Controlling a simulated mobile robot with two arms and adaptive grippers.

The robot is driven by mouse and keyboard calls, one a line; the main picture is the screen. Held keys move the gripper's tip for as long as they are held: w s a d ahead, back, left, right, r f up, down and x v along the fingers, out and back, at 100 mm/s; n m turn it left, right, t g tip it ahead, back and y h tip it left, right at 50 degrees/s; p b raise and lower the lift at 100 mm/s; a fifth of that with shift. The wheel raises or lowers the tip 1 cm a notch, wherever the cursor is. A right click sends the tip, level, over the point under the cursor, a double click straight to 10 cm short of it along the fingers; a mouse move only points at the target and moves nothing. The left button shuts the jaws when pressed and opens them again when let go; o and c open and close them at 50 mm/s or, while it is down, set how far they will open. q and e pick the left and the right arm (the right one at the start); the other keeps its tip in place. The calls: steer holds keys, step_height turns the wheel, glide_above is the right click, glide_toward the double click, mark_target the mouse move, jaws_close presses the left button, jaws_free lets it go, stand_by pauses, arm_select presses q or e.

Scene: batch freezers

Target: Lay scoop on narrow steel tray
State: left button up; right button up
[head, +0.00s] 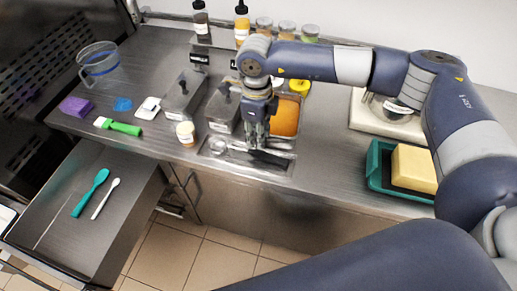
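The narrow steel tray (215,158) lies along the front edge of the counter, below the middle of the view. What looks like the scoop shows at the tray: a round metal bowl (218,145) at the left and a dark handle (268,159) under my gripper. My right gripper (256,143) points down over the tray at the handle. Its fingertips merge with the dark handle, so whether they grip it or are apart from it is unclear. Whether the scoop rests on the tray or hangs just above it is also unclear. My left gripper is out of view.
Steel bins (183,95) and an orange-filled pan (285,117) stand just behind the tray. A small tub (186,133) is close at its left. A teal tray (374,166) with a yellow sponge (414,168) is at the right. Bare counter lies between them.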

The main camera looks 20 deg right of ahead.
steer(key=shift+r+b, duration=0.6)
steer(key=shift+r, duration=1.8)
